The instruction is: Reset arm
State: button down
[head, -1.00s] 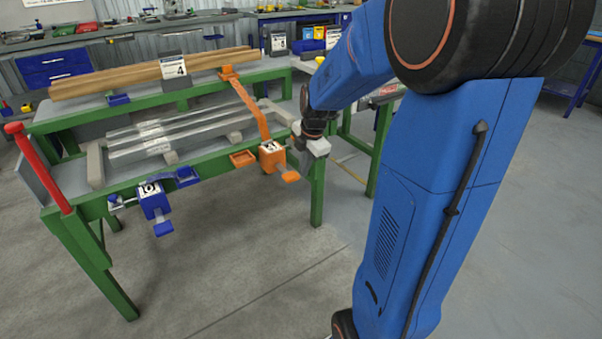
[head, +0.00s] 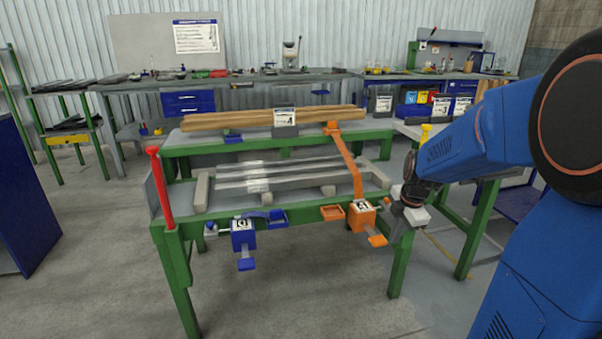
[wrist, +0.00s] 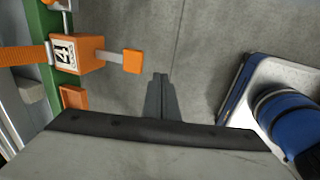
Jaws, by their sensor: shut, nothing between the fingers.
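My gripper (wrist: 160,98) shows in the wrist view as two dark fingers pressed together, with nothing between them. It points down over bare grey floor. In the head view my blue arm (head: 470,140) reaches in from the right, and its wrist end is near the table's front right corner, beside the orange clamp (head: 361,214). The orange clamp, marked with a number plate, also shows at the upper left of the wrist view (wrist: 82,54), apart from the fingers. The fingertips are hard to make out in the head view.
Workbenches (head: 130,86) line the back wall. The floor in front of the table is clear.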

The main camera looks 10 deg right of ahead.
jog(key=s+a+r+m, duration=0.2)
jog(key=s+a+m, duration=0.2)
jog(key=s+m, duration=0.2)
jog(key=s+a+r+m+t, duration=0.1)
jog(key=s+a+m, duration=0.4)
jog(key=s, duration=0.6)
jog(key=s+a+r+m+t, duration=0.1)
jog(key=s+a+r+m, duration=0.3)
jog(key=s+m, duration=0.3)
jog(key=shift+s+a, duration=0.4)
jog(key=shift+s, duration=0.25)
